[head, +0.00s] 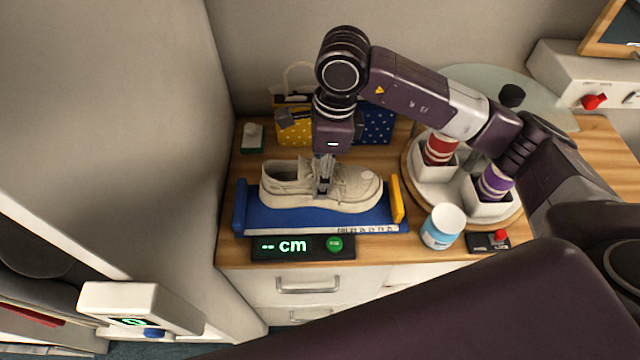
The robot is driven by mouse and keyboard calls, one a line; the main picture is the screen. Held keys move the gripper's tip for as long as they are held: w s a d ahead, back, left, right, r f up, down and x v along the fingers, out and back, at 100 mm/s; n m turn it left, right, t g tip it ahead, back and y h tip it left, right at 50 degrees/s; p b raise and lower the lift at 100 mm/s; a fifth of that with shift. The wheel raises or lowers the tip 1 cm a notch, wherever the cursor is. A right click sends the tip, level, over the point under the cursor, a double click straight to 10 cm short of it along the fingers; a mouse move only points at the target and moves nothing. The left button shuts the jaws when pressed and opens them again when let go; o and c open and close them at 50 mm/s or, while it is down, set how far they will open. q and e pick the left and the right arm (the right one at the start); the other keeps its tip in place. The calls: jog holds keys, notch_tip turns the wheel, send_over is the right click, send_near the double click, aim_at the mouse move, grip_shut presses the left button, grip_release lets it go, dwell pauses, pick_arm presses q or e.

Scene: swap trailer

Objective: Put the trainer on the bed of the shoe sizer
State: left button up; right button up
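The cream trainer (288,190) is over the blue bed of the shoe sizer (290,222), upright and lengthwise between the blue end stop (240,207) and the yellow end stop (397,198). It looks as if its sole rests on the bed, but a small gap cannot be ruled out. My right gripper (324,188) points down at the trainer's middle, its fingers close together and shut on the near side of the upper; part of the grip is hidden. The sizer's display (290,246) reads "-- cm" beside a green button (334,244). My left gripper is not in view.
A white tub with a blue label (442,228) and a small box with a red button (489,241) stand right of the sizer. Behind are spotted boxes (375,125) and a round tray (412,178) with red and purple items. A wall closes the left.

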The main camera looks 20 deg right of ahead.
jog(key=shift+f, duration=0.85)
notch_tip(320, 180, down, 4)
jog(key=shift+p, duration=0.65)
jog(key=shift+f, duration=0.2)
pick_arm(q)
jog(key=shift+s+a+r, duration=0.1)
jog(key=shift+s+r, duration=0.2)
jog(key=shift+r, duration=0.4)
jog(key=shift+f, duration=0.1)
pick_arm(e)
jog(key=shift+f, duration=0.1)
jog(key=o, duration=1.3)
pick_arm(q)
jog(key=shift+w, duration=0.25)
pick_arm(e)
jog(key=shift+o, duration=0.2)
